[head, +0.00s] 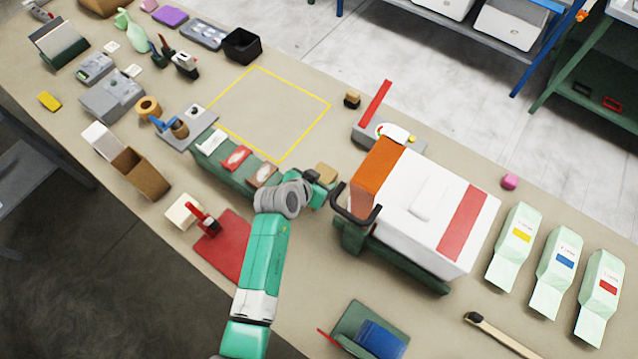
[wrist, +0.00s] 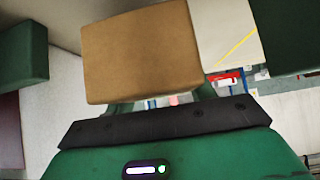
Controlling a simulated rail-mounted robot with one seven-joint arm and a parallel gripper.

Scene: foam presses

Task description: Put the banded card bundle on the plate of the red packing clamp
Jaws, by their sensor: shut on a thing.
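My gripper (head: 318,180) is shut on a plain tan block, which I take to be the card bundle (head: 326,172); no band shows on it. In the wrist view the bundle (wrist: 145,55) fills the space beyond the dark gripper edge (wrist: 160,122), and its fingertips are mostly hidden. The bundle is beside the right end of the green rack; I cannot tell its height. The red packing clamp (head: 206,222), with a red lever, stands at the near left. Its red plate (head: 222,248) lies flat, partly behind my arm, with nothing visible on the part that shows.
The green rack (head: 222,168) holds several flat packs. A large white and orange press (head: 415,205) with a black handle stands close right of my gripper. A blue-levered clamp (head: 180,128) stands left. The yellow-taped square (head: 270,112) is clear.

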